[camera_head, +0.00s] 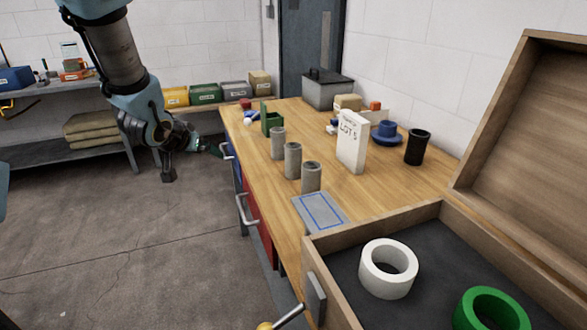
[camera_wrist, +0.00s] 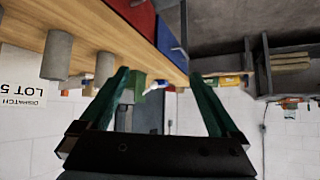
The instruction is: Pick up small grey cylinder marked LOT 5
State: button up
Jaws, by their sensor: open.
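Three small grey cylinders stand upright in a row on the wooden bench: a far one (camera_head: 277,143), a middle one (camera_head: 292,160) and a near one (camera_head: 311,178). No marking is readable on them. A white sign (camera_head: 352,140) reading LOT 5 stands to their right; it also shows in the wrist view (camera_wrist: 22,90), upside down. My gripper (camera_head: 216,151) is off the bench's left edge, apart from the cylinders. In the wrist view its green fingers (camera_wrist: 158,78) are spread and empty, with two grey cylinders, one larger (camera_wrist: 57,55) and one smaller (camera_wrist: 105,66), to the left.
A green holder (camera_head: 271,122) stands behind the cylinders. A blue-outlined grey plate (camera_head: 321,211) lies in front of them. A black cylinder (camera_head: 417,147) and blue flanged part (camera_head: 386,134) are to the right. An open wooden case (camera_head: 319,263) holds a white ring (camera_head: 368,272) and a green ring (camera_head: 462,316).

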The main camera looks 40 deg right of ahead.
aim_at(288, 155)
jog(key=s+d+m+g+h, duration=0.1)
jog(key=s+d, duration=0.2)
jog(key=d, duration=0.2)
jog(key=s+d+f+m+g+h, duration=0.1)
jog(key=s+d+m+h, duration=0.1)
jog(key=d, duration=0.3)
jog(key=s+d+f+m+g+h+b, duration=0.1)
jog(key=s+d, duration=0.4)
jog(key=d, duration=0.1)
jog(key=shift+s+f+m+g+h, duration=0.1)
jog(key=shift+f+m+g+h, duration=0.05)
jog(key=shift+m+g+h, duration=0.2)
jog(key=p+x, duration=0.1)
jog(key=x, duration=0.3)
jog(key=shift+s+d, duration=0.15)
jog(key=shift+d, duration=0.15)
jog(key=shift+d+r+p+x, duration=0.1)
jog(key=shift+r+p+x, duration=0.1)
jog(key=shift+p+x, duration=0.85)
jog(key=shift+d+r+p+x, duration=0.15)
jog(key=shift+p+x, duration=0.35)
jog(key=shift+x, duration=1.05)
jog(key=shift+d+f, duration=0.3)
jog(key=shift+d, duration=0.05)
jog(key=shift+c, duration=0.4)
grip_shut()
